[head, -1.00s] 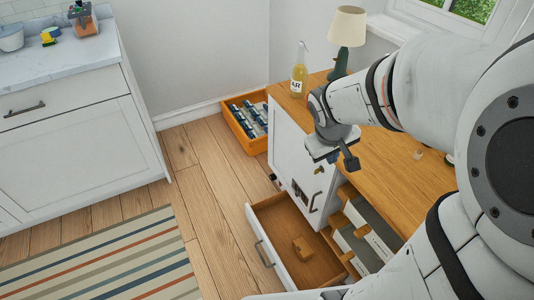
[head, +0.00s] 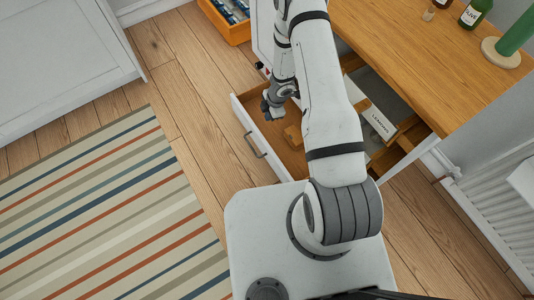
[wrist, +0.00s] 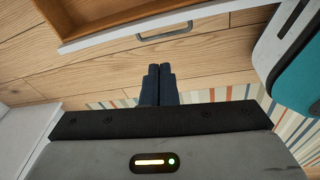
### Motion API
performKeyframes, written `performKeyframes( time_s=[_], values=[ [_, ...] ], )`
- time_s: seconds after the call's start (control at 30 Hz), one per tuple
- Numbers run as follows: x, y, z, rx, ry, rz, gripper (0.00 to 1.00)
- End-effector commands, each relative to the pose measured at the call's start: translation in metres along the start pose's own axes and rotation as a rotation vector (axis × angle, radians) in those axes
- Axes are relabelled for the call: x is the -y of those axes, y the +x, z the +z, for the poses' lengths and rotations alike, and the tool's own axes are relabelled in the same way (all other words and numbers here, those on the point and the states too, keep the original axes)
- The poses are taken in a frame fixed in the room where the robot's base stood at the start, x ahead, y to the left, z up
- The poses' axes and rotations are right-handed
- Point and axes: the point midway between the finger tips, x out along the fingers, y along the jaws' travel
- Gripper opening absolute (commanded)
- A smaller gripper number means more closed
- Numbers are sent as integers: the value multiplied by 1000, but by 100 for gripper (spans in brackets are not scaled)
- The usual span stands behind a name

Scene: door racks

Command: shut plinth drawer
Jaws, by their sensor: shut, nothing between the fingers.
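The plinth drawer (head: 242,122) stands pulled out low at the foot of the wooden-topped cabinet, its white front and bar handle (head: 256,147) facing the rug.
An orange tray (head: 228,22) with blue items is on the floor at the back. A shelf with a box marked lemons (head: 378,122) is right of the drawer. The striped rug (head: 110,210) and wood floor (head: 195,110) at left are clear. A radiator (head: 495,200) is at right.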

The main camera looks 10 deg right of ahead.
Motion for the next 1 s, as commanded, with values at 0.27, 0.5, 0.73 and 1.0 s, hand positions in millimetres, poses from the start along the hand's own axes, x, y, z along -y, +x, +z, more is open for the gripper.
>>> performKeyframes(
  time_s=[0.27,0.5,0.73,1.0],
  values=[
    [64,87,-16,-148,-155,-146,0],
    [75,114,-20,-162,-169,-162,0],
    [83,162,-27,-161,-169,-161,0],
    [82,186,-13,-159,-166,-155,0]
  ],
)
